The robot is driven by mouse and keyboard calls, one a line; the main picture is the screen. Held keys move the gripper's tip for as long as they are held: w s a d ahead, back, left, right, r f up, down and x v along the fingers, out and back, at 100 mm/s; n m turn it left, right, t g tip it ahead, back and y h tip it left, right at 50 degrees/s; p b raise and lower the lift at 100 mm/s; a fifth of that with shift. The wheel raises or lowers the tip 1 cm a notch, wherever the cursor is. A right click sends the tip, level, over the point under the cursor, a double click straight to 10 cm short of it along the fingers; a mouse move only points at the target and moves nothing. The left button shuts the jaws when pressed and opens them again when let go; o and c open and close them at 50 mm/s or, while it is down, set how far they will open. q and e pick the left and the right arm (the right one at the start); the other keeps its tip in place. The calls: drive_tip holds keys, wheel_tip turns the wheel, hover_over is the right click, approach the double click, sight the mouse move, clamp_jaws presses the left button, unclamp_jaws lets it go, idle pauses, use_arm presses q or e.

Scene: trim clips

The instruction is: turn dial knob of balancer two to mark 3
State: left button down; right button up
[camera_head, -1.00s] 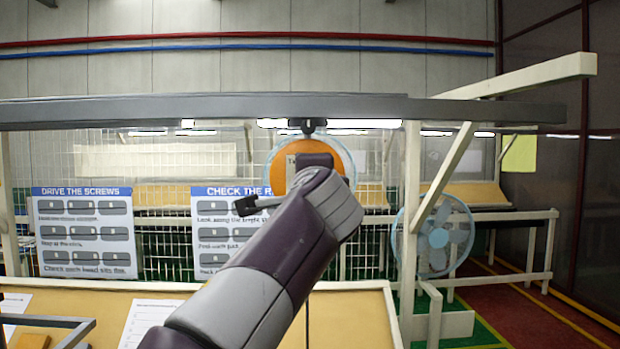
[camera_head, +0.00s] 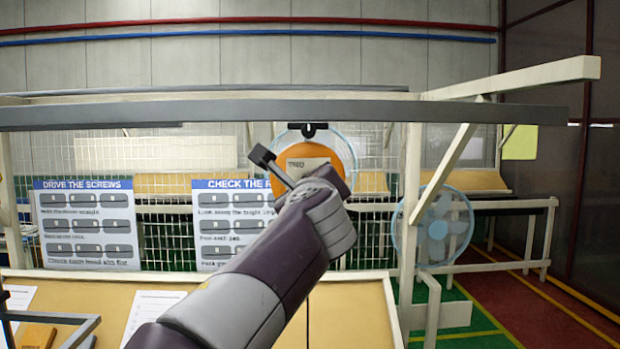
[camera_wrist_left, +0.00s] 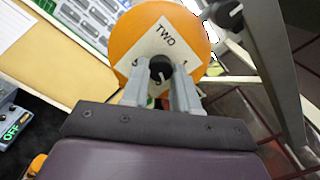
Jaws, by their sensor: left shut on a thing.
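Balancer two is an orange disc (camera_head: 337,154) hanging from the overhead beam, with a pale label reading TWO. It also shows in the left wrist view (camera_wrist_left: 122,45), where its black dial knob (camera_wrist_left: 160,66) sits at the lower part of the tilted label. My left gripper (camera_wrist_left: 160,74) is shut on the dial knob, one grey finger on each side. The fingers cover part of the label, so most dial marks are hidden and the setting cannot be read. In the head view my left forearm and wrist hide the knob and fingers. My right gripper is not in view.
A grey beam (camera_head: 230,113) crosses above the workbench (camera_head: 350,312). Behind are a wire mesh, two instruction boards and a blue fan (camera_head: 436,229).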

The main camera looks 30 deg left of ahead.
use_arm(q)
drive_tip(key=shift+m+p, duration=0.65)
drive_tip(key=shift+m, duration=1.25)
drive_tip(key=c, duration=0.8)
unclamp_jaws()
drive_tip(key=shift+c, duration=0.2)
drive_tip(key=b+v, duration=0.5)
drive_tip(key=v, duration=0.7)
drive_tip(key=shift+s+b, duration=0.25)
drive_tip(key=shift+b, duration=0.15)
